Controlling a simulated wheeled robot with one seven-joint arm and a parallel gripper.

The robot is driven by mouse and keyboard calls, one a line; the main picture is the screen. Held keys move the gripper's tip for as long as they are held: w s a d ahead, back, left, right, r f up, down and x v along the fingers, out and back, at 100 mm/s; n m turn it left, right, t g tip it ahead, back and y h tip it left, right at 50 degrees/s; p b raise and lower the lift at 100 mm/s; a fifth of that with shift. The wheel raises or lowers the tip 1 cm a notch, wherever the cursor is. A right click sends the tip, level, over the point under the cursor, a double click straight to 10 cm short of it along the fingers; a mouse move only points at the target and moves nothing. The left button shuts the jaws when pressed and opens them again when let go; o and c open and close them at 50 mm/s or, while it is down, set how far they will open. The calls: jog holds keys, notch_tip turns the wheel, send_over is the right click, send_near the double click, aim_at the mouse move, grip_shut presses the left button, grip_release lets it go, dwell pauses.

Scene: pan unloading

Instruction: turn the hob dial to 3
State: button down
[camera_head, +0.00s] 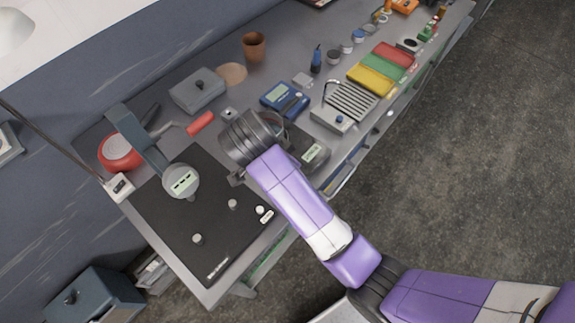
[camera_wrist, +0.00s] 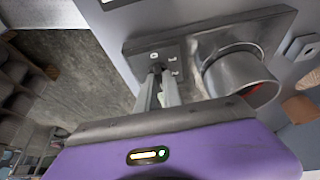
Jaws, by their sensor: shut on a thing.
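The hob (camera_wrist: 272,27) is a grey plate with a dark control panel (camera_wrist: 180,50) in the wrist view. The dial (camera_wrist: 156,68) is on that panel, with small white marks around it. My gripper (camera_wrist: 157,78) is shut on the dial, its two fingers coming from below in the picture. The fingers hide most of the dial, so I cannot read its setting. A round metal pan (camera_wrist: 236,75) stands on the hob just right of the fingers. In the head view my wrist and arm cover the dial and my fingertips.
Coloured trays (camera_head: 371,80) and several small items crowd the right end.

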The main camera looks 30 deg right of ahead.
jog(key=shift+d, duration=0.1)
jog(key=c, duration=1.5)
grip_release()
jog(key=shift+w+a+r, duration=0.1)
jog(key=shift+a+r, duration=0.15)
jog(key=shift+r, duration=0.05)
jog(key=shift+a+r, duration=0.1)
jog(key=shift+r, duration=0.1)
jog(key=shift+s+a, duration=0.65)
jog(key=shift+a, duration=1.25)
jog(key=shift+s+a, duration=0.6)
jog(key=shift+a, duration=1.25)
jog(key=shift+s+a, duration=0.65)
jog(key=shift+a, duration=1.25)
